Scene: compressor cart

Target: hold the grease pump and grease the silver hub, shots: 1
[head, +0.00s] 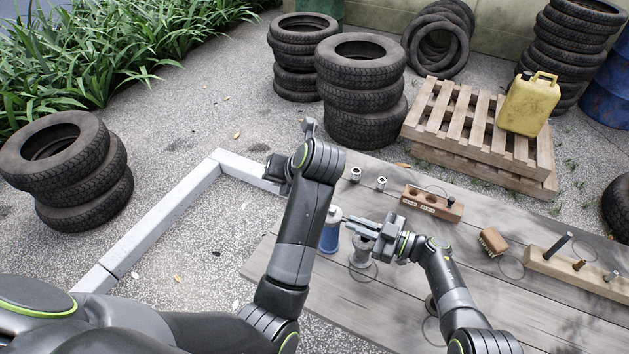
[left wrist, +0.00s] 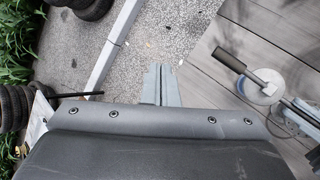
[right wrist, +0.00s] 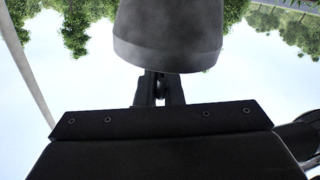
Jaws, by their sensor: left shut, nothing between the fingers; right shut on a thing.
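A blue cylinder (head: 330,238) with a pale top, which seems to be the grease pump, is partly hidden by my left arm. In the left wrist view a dark handle (left wrist: 229,60) and a pale metal head lie over a round top (left wrist: 262,92). My right gripper (head: 349,221) is shut at this pale head, apparently on the pump. The silver hub (head: 361,252) stands just below the right gripper, partly covered by it. My left gripper (left wrist: 160,84) is shut and empty, over the ground beside the table. In the right wrist view a large dark rounded shape hides what the fingertips hold.
A white beam (head: 165,220) borders the ground at left. Tyre stacks and a pallet (head: 480,160) stand behind.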

